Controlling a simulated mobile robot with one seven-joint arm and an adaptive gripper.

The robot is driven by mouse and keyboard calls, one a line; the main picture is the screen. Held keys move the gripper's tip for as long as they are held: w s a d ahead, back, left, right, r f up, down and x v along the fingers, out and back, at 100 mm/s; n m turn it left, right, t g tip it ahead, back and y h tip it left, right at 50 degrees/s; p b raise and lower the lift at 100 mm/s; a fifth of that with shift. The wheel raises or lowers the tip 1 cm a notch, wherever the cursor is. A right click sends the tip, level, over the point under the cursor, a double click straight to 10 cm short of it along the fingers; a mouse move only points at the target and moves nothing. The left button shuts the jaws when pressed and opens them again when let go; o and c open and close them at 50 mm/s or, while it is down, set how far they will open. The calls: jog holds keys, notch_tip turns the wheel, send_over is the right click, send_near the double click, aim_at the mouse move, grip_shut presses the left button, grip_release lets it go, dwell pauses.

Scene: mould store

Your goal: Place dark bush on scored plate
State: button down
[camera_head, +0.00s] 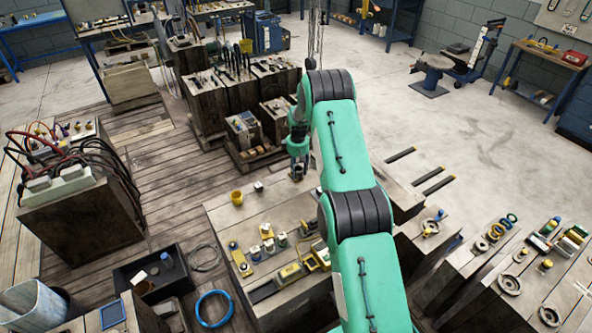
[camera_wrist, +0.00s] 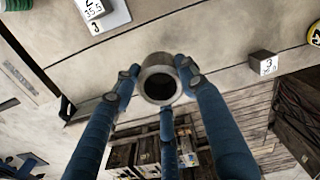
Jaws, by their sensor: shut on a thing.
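My gripper (camera_head: 298,168) is over the far edge of the long wooden bench, left of my arm. In the wrist view its blue fingers (camera_wrist: 158,76) are closed around a short, hollow, dark grey bush (camera_wrist: 148,66), with its round bore facing the camera. The bush is held near the edge of the bench top, and I cannot tell its height above it. In the head view the bush is too small and hidden to make out well. I cannot pick out the scored plate for certain in either view.
The bench (camera_head: 222,216) carries a yellow cup (camera_head: 237,197), a white block (camera_head: 258,187) and several small parts. Wooden crates (camera_head: 205,107) stand beyond. A black bin (camera_head: 170,292) is at lower left.

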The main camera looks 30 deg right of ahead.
aim_at(296, 168)
jog(key=shift+w+d+f, duration=0.1)
jog(key=shift+w+d, duration=0.2)
jog(key=shift+w, duration=0.5)
jog(key=shift+w+d, duration=0.3)
jog(key=shift+w, duration=0.45)
jog(key=shift+w+d+f, duration=0.1)
jog(key=shift+w+d, duration=0.2)
jog(key=shift+w, duration=0.5)
jog(key=shift+f, duration=1.75)
jog(key=shift+f, duration=0.1)
jog(key=c, duration=1)
grip_release()
jog(key=shift+s+b, duration=0.1)
jog(key=shift+b, duration=0.2)
notch_tip(296, 168, up, 12)
jog(key=shift+p, duration=0.45)
